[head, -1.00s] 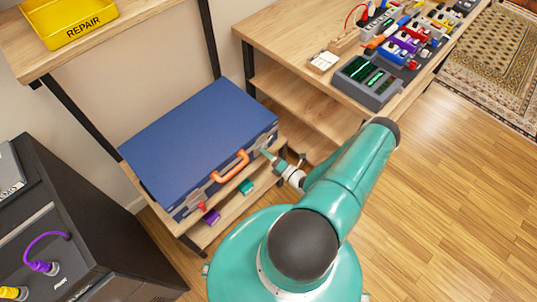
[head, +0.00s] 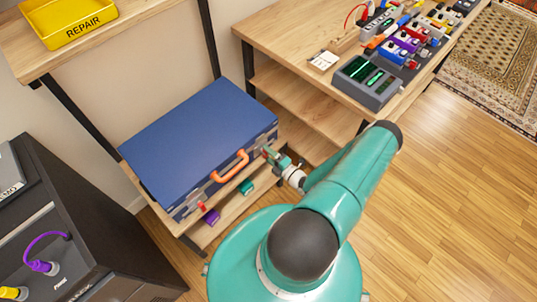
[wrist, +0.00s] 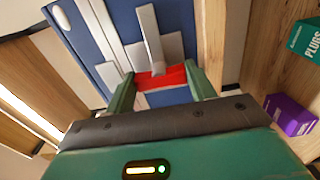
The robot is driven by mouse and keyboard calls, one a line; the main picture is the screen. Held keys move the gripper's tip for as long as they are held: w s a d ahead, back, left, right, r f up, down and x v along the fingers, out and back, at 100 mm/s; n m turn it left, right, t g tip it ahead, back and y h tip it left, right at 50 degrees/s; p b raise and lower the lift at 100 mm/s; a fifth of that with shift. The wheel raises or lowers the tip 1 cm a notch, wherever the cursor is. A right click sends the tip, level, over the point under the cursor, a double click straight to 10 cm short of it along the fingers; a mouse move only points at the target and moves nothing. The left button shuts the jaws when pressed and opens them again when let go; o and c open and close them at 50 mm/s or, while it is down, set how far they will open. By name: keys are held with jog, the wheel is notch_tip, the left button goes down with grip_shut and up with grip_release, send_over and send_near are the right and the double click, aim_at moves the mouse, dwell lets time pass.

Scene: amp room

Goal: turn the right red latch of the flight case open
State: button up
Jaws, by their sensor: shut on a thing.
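The blue flight case (head: 198,135) lies closed on a wooden shelf, its orange handle (head: 230,167) on the front side. The left red latch (head: 202,206) shows near the front's left end. My gripper (head: 269,154) is at the right end of the front and hides most of the right latch in the head view. In the wrist view my gripper (wrist: 162,90) has its two green fingers on either side of the right red latch (wrist: 160,78) and is shut on it. A grey metal strip (wrist: 149,38) runs from the latch over the blue case side.
A purple box (head: 211,217) and a teal box (head: 246,187) are on the lower shelf, under the case. A wooden bench (head: 300,62) with electronic gear stands to the right. A dark cabinet (head: 75,215) stands at the left.

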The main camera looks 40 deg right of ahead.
jog(key=o, duration=1)
jog(key=s, duration=1.4)
jog(key=shift+d, duration=0.15)
jog(key=shift+w, duration=0.1)
